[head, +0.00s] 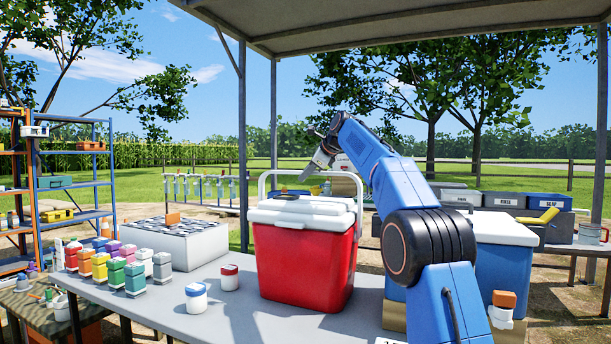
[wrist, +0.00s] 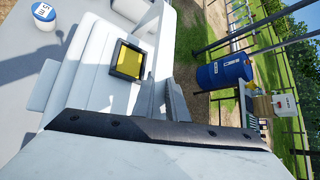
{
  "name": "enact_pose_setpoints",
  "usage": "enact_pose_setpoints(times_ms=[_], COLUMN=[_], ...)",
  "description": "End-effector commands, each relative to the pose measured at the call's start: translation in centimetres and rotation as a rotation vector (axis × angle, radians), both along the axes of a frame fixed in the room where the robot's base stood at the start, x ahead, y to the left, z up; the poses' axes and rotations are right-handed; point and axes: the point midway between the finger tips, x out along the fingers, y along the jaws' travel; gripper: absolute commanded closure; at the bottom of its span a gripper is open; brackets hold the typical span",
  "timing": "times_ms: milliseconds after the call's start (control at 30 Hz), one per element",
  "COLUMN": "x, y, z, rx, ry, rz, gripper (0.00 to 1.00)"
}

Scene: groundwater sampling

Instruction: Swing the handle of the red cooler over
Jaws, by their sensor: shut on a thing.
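The red cooler (head: 300,262) stands on the grey table with its white lid (head: 290,216) shut. Its white handle (head: 266,184) stands up above the lid. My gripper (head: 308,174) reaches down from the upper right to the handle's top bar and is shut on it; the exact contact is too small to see. In the wrist view, my gripper's grey finger (wrist: 176,102) is beside the white lid (wrist: 85,75), and most of the grip is hidden. A dark-framed yellow panel (wrist: 129,60) shows on the lid.
White jars with red (head: 229,277) and blue (head: 196,297) tops stand left of the cooler. Several coloured bottles (head: 100,268) and a white box (head: 185,250) are farther left. A blue cooler (head: 505,262) stands close on the right, partly behind my arm.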

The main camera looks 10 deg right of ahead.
Motion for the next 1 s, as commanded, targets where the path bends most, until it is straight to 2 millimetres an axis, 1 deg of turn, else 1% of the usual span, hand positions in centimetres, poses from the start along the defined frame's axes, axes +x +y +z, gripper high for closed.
enact_pose_setpoints(times_ms=[467,500,567,600,867,1000], x=[0.08,0.08,0.08,0.08,0.00,-0.56], y=[-0.14,-0.14,-0.14,-0.13,-0.08,-0.33], z=[-0.20,-0.20,-0.20,-0.18,-0.04,0.49], rx=[-0.003,-0.003,-0.002,-0.002,-0.002,-0.002], ry=[0.003,0.003,0.002,0.001,0.001,-0.001], rz=[-0.002,-0.002,-0.001,-0.002,0.000,-0.001], gripper=[1.00,0.85,0.71,0.69,0.69,0.69])
